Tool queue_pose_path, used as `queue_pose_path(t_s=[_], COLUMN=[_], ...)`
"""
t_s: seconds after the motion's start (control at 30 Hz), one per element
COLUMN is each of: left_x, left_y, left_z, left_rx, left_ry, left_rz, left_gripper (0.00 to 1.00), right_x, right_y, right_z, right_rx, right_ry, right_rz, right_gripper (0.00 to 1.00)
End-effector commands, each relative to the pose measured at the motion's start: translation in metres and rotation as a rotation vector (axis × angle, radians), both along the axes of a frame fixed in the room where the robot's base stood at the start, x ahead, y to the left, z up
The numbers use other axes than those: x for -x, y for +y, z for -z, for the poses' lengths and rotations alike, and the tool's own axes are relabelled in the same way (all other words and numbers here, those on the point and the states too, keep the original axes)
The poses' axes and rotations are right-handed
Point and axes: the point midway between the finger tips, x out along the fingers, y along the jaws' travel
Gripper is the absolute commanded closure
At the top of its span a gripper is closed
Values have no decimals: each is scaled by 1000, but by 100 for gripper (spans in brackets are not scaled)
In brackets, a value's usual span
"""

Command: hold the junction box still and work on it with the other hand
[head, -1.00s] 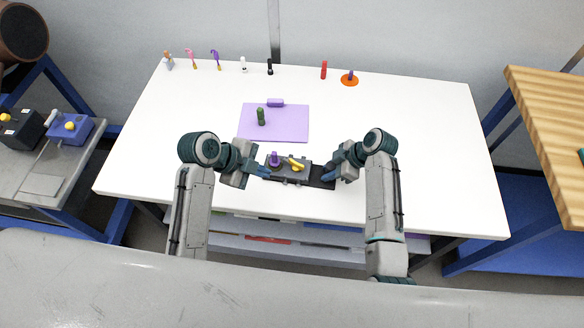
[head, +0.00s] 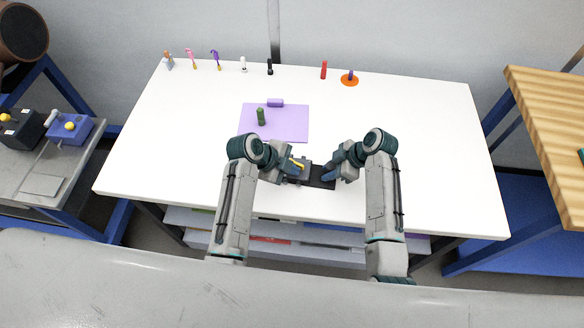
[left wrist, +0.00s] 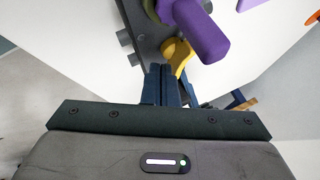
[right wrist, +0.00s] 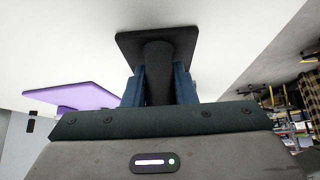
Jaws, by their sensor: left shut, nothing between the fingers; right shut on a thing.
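The junction box (head: 305,167) is a small grey box near the table's front edge, mostly hidden by my left gripper in the head view. In the left wrist view the box (left wrist: 145,28) shows a purple knob (left wrist: 205,32) and a yellow lever (left wrist: 179,54). My left gripper (left wrist: 160,72) is shut and empty, its tips close to the yellow lever; I cannot tell whether they touch. My right gripper (right wrist: 158,82) is shut on a black post (right wrist: 158,70) rising from a square black plate (right wrist: 178,42). A black base (head: 322,177) shows right of the box.
A purple mat (head: 290,124) with a green piece (head: 261,116) lies behind the box. Several small figures, a red cylinder (head: 324,70) and an orange disc (head: 349,81) line the back edge. The white table (head: 420,130) is clear at right.

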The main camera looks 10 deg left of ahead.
Motion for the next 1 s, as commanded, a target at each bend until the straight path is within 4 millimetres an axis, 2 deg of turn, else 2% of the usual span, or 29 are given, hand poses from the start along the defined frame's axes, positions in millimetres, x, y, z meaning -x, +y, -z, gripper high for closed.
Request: queue_pose_path(t_s=[0.27, 0.47, 0.8, 1.0], left_x=[0, -7, -7, -10], left_y=[0, -12, -10, -3], left_z=[0, 0, 0, 0], left_rx=[0, 2, 1, 0], left_ry=[0, 0, -1, -2], left_rz=[0, 0, 0, 0], left_gripper=[100, 100, 100, 100], right_x=[1, 1, 2, 2], right_y=[0, 0, 1, 1], right_z=[2, 2, 2, 2], right_rx=[2, 1, -1, -1], right_ry=[2, 3, 5, 5], right_rz=[0, -1, -2, -3], right_gripper=[100, 100, 100, 100])
